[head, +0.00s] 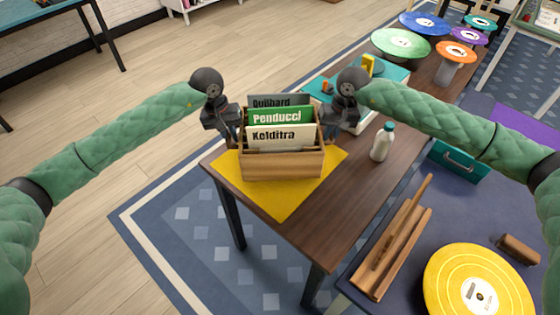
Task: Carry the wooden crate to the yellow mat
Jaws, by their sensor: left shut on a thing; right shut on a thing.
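The wooden crate (283,166) is upright over the yellow mat (281,206) near the table's left end. It holds upright cards labelled Guilhard, Penducci (274,116) and Kelditra (283,139). I cannot tell whether the crate's underside touches the mat. My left gripper (233,139) is shut on the crate's left side. My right gripper (329,134) is shut on its right side. The fingertips are partly hidden against the crate. The mat shows in front of the crate and at both sides.
A white bottle with a teal cap (382,142) stands right of the mat on the brown table (334,213). A teal tray (392,75) lies behind. A wooden rack (393,245) and a yellow disc (470,285) are on a dark surface at lower right.

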